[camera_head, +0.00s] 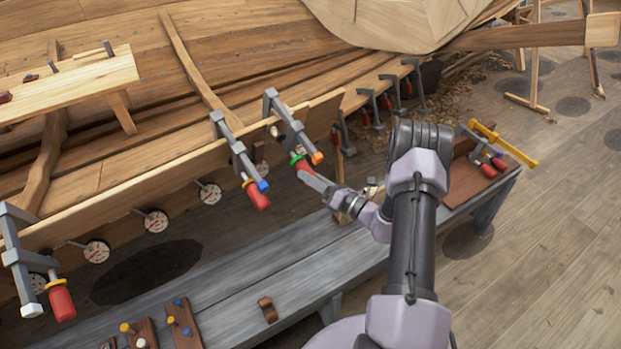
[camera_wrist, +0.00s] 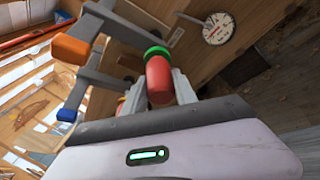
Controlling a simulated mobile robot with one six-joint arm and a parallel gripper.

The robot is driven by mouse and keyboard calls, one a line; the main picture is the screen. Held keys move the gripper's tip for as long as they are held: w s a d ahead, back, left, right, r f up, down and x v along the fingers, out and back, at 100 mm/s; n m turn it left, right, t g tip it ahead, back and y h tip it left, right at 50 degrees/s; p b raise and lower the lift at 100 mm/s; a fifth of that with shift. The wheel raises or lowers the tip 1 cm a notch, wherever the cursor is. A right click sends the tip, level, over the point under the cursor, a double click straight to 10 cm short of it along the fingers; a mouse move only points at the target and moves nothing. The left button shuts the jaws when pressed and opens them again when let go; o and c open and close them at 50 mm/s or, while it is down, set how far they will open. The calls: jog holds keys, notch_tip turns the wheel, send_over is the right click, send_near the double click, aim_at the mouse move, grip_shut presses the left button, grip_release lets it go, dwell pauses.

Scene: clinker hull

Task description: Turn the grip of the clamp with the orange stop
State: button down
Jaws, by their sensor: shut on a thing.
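The clamp with the orange stop (camera_head: 317,157) has a grey bar and hangs on the hull's plank edge, in the middle of the head view. Its red grip (camera_head: 302,164) has a green collar. In the wrist view the orange stop (camera_wrist: 70,50) is at the upper left and the red grip (camera_wrist: 158,80) is near the middle, below its green collar (camera_wrist: 157,52). My gripper (camera_head: 308,173) is shut on this red grip, with a finger on either side in the wrist view (camera_wrist: 160,92). The fingers hide part of the grip.
A clamp with a blue stop (camera_head: 263,186) and red grip hangs close by on the left. A white-stop clamp (camera_head: 31,310) is at far left. Round dials (camera_head: 209,193) line the plank below. A grey bench (camera_head: 270,275) runs in front; more clamps hang farther right.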

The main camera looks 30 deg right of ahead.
jog(key=shift+m+y, duration=0.3)
jog(key=shift+y, duration=0.1)
dwell(0.3)
jog(key=c, duration=1)
grip_release()
jog(key=shift+o, duration=0.2)
jog(key=p+v, duration=0.3)
jog(key=v, duration=1.4)
jog(key=shift+s, duration=0.3)
